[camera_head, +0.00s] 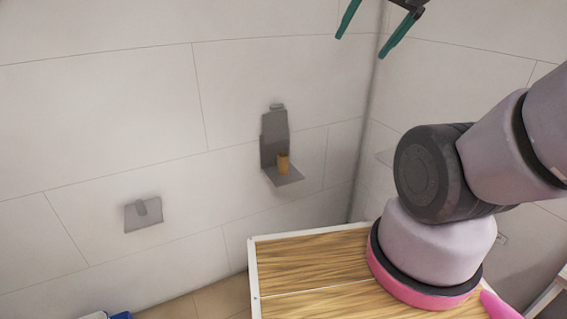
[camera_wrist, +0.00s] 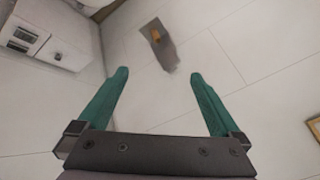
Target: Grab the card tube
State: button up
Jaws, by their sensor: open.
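The card tube (camera_head: 283,163) is a small brown cylinder. It stands upright on the ledge of a grey wall bracket (camera_head: 275,134), near the middle of the head view. In the wrist view the tube (camera_wrist: 155,36) is a small brown shape on the grey bracket (camera_wrist: 164,54), beyond the fingertips and apart from them. My gripper (camera_head: 366,31) shows at the top of the head view, above and to the right of the tube. In the wrist view its two green fingers (camera_wrist: 158,74) are spread with nothing between them.
A wooden-topped surface with a white rim (camera_head: 251,262) lies below and right of the bracket. A grey plate with a hook (camera_head: 143,214) is on the wall at left. A vertical pipe (camera_head: 368,130) runs along the corner. A white cabinet (camera_wrist: 45,35) shows in the wrist view.

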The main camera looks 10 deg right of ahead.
aim_at(283, 164)
jog(key=i+j+z, duration=0.2)
jog(key=j, duration=0.25)
jog(key=j+z, duration=0.15)
jog(key=j, duration=0.3)
jog(key=i+j+z, duration=0.2)
jog(key=j, duration=0.25)
